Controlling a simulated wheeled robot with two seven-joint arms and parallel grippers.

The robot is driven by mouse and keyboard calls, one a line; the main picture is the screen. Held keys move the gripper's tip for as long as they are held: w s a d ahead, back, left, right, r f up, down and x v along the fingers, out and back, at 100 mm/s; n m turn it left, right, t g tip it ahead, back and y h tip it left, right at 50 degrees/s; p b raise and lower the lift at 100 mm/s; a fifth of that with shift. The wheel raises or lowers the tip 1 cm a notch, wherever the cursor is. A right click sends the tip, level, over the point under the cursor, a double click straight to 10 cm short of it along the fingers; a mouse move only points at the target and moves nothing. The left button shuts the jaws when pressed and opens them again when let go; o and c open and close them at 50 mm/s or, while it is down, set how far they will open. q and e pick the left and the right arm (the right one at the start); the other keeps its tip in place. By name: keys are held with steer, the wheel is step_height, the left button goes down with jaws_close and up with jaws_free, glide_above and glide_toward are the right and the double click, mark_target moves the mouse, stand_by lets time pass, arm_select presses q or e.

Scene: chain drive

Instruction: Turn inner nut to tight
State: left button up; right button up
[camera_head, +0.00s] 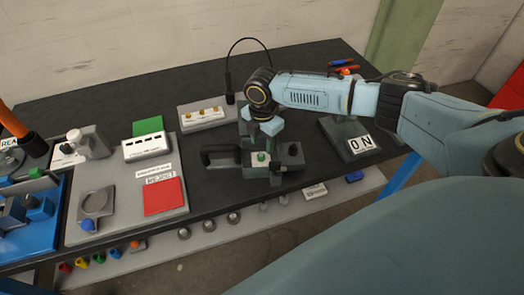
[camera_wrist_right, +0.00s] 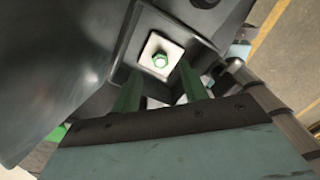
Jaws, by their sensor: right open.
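A green hex nut (camera_wrist_right: 160,60) sits on a white square plate (camera_wrist_right: 150,47) on a dark grey block. In the head view a green nut on a white plate (camera_head: 261,158) shows on the front of the dark grey fixture (camera_head: 290,160). I cannot tell for sure which nut is the inner one. My right gripper (camera_head: 264,136) points down just behind and above this plate. In the right wrist view its two green fingers (camera_wrist_right: 161,76) are apart, with the nut just past their tips and nothing gripped. A second pale piece (camera_wrist_right: 157,103) shows partly between the fingers. My left gripper is out of view.
A black handle (camera_head: 217,156) stands left of the fixture. An ON sign block (camera_head: 360,144) stands to the right. A grey board (camera_head: 110,215) with a red pad (camera_head: 163,196) lies left. A thin black cable arches behind my gripper.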

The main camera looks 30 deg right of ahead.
mark_target(262, 155)
step_height(262, 155, down, 5)
stand_by(0.3)
jaws_close()
